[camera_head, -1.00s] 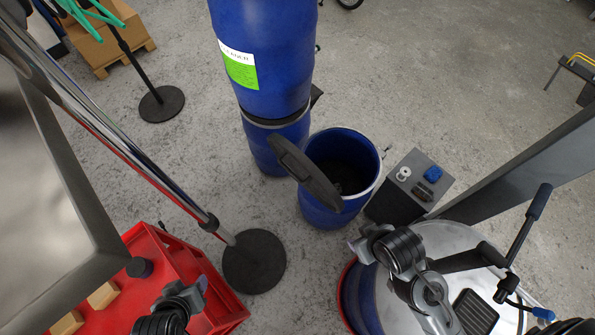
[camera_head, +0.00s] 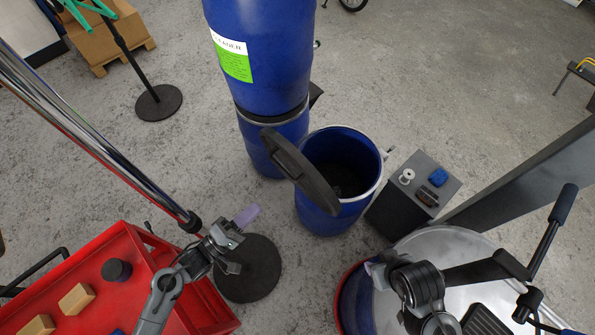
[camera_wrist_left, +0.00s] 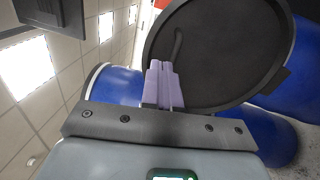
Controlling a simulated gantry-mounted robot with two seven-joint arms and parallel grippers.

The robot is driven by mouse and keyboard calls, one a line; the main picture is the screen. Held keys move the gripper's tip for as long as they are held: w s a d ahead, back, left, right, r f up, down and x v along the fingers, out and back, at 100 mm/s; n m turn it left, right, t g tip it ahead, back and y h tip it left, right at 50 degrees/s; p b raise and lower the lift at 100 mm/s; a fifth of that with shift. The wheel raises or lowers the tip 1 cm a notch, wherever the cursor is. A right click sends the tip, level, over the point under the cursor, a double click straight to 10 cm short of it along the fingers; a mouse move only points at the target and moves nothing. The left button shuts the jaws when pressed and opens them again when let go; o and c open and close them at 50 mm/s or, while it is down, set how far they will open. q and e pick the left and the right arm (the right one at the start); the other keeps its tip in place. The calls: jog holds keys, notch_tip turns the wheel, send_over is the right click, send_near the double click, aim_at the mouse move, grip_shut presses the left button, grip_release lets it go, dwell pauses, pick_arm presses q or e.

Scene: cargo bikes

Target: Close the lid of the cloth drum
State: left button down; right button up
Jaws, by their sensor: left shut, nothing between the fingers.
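The cloth drum (camera_head: 352,208) is an open blue drum on the concrete floor, right of the tall blue stack. Its dark round lid (camera_head: 304,174) stands steeply tilted at the left side of the opening. My left gripper (camera_head: 248,214) is shut and empty, with pale purple fingers, below and left of the lid in the head view. In the left wrist view the shut fingers (camera_wrist_left: 163,80) appear in front of the lid's broad dark face (camera_wrist_left: 225,50); I cannot tell whether they touch. My right gripper (camera_head: 374,270) is partly hidden by its own wrist, below the drum.
A tall blue drum (camera_head: 262,65) with a green label is stacked behind the lid. A dark box (camera_head: 398,212) with small items stands right of the drum. A red cart (camera_head: 150,260) and a round black stand base (camera_head: 250,280) are near my left arm.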

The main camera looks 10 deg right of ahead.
pick_arm(q)
jog(key=w+r+m, duration=0.1)
jog(key=w, duration=0.1)
jog(key=p, duration=0.2)
send_near(295, 159)
jog(key=x, duration=0.5)
jog(key=shift+d+r, duration=0.1)
jog(key=shift+r, duration=0.05)
jog(key=shift+x, duration=0.8)
pick_arm(e)
jog(key=shift+r, duration=0.95)
